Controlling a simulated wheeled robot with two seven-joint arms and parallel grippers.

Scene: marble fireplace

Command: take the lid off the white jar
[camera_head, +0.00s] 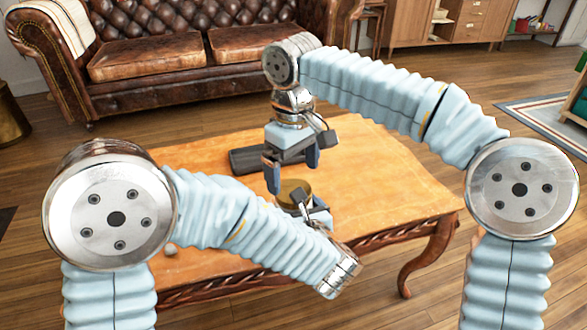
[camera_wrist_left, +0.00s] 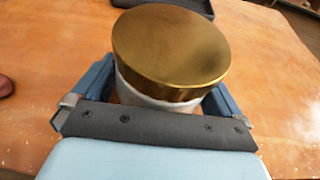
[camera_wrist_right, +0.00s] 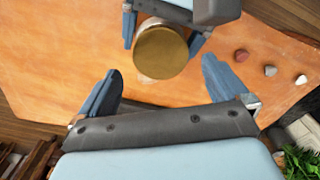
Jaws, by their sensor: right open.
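The white jar (camera_wrist_left: 150,99) stands on the wooden table, with a round gold-coloured lid (camera_wrist_left: 171,45) on top. In the left wrist view its pale body sits between the fingers of my left gripper (camera_wrist_left: 160,90), which appear closed against both sides. The lid also shows in the head view (camera_head: 293,190) and in the right wrist view (camera_wrist_right: 161,52). My right gripper (camera_head: 292,171) points down above the lid, open and empty. In the right wrist view the lid lies just ahead of the gap between its fingertips (camera_wrist_right: 160,70). My arms partly hide the jar in the head view.
The orange-brown table (camera_head: 375,180) has a dark oblong object (camera_head: 248,160) behind the jar. Small stones, one red (camera_wrist_right: 242,55) and two pale (camera_wrist_right: 270,70), lie to one side. A leather sofa (camera_head: 170,55) stands beyond. The table's right part is clear.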

